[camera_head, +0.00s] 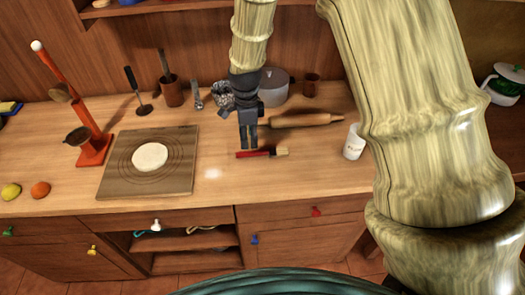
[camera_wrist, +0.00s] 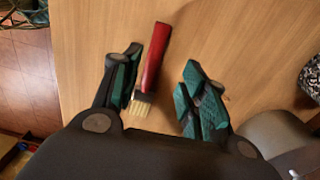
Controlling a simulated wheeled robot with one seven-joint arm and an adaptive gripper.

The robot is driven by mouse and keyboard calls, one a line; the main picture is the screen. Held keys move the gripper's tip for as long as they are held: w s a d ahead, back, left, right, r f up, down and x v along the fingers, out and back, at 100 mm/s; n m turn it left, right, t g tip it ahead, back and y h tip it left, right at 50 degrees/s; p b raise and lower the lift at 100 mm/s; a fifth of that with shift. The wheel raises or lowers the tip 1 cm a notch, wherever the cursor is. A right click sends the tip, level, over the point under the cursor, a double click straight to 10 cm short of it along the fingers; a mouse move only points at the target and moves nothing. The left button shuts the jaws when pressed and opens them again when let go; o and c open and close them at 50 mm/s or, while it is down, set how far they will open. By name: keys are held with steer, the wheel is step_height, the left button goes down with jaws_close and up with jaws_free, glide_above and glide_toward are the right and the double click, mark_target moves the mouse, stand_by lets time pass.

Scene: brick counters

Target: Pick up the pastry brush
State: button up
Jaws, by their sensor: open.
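The pastry brush (camera_head: 262,153) has a red handle and pale bristles and lies flat on the wooden counter. My gripper (camera_head: 248,147) is above it, pointing down near the handle, in the head view. In the wrist view the brush (camera_wrist: 154,60) lies between the two open fingers of my gripper (camera_wrist: 157,90), closer to the left finger. Its bristle end points toward the gripper's palm. The fingers are apart and hold nothing. The head view does not clearly show how high they are above the counter.
A rolling pin (camera_head: 305,120) lies just behind the brush, with a grey pot (camera_head: 275,88) farther back. A white cup (camera_head: 353,143) stands to the right. A board with dough (camera_head: 115,183) is to the left. The counter's front edge (camera_head: 240,203) is nearby, with bare wood between.

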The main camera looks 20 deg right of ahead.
mark_target(248, 152)
steer(key=shift+s+a+f+p, duration=0.15)
steer(key=shift+f+p, duration=0.15)
steer(key=shift+f, duration=0.2)
steer(key=shift+s+a+f+p, duration=0.1)
steer(key=shift+f+p, duration=0.15)
steer(key=shift+f, duration=0.2)
steer(key=shift+s+a+f+p, duration=0.1)
steer(key=shift+f+p, duration=0.65)
steer(key=shift+f, duration=1.35)
jaws_close()
